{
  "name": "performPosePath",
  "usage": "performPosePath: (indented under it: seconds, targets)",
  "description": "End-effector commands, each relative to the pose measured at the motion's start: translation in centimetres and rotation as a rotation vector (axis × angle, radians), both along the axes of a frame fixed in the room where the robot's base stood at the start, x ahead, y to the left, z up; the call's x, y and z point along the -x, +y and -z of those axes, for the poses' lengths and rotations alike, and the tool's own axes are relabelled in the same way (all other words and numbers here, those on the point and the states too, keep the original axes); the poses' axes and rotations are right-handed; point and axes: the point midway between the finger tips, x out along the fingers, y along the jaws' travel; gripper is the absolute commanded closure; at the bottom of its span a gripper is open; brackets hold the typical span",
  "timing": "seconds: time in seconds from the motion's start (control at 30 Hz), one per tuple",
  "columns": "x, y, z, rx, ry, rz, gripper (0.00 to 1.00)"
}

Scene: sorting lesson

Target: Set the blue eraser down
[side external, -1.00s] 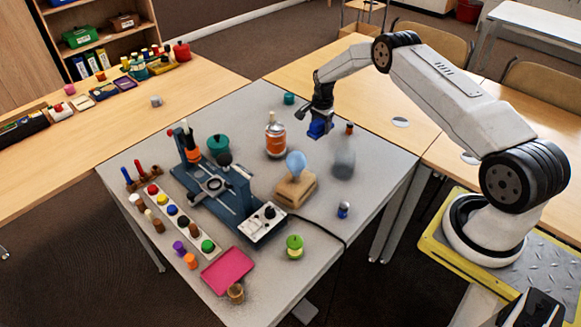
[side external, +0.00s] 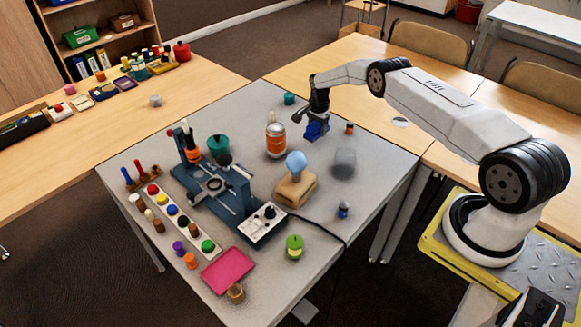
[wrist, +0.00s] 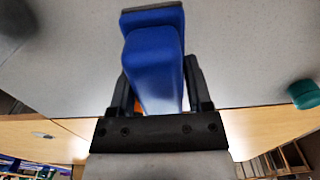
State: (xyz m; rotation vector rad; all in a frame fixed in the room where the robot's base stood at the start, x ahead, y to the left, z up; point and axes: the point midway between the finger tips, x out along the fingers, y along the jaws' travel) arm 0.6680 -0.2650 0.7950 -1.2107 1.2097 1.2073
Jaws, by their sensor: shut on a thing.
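The blue eraser (side external: 316,131) is at the end of my gripper (side external: 317,122), over the back right part of the grey table (side external: 258,100). In the wrist view, the blue eraser (wrist: 152,60) sits between the two dark fingers of my gripper (wrist: 158,92), which is shut on it. The eraser has a grey band at its far end. I cannot tell whether its lower end touches the table.
An orange canister (side external: 276,140) stands to the left, and a wooden block with a light bulb (side external: 295,185) is in front. A teal pot (side external: 289,99) is behind. A small orange thing (side external: 350,128) and a blurred grey shape (side external: 344,163) are to the right.

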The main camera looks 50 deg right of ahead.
Motion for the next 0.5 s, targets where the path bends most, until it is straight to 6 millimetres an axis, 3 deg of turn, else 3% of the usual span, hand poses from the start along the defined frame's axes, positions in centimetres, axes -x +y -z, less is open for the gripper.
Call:
performPosePath:
  seconds: [0.5]
  targets:
    - [-0.2, -0.1, 3.2, 0.0, 0.0, 0.0, 0.94]
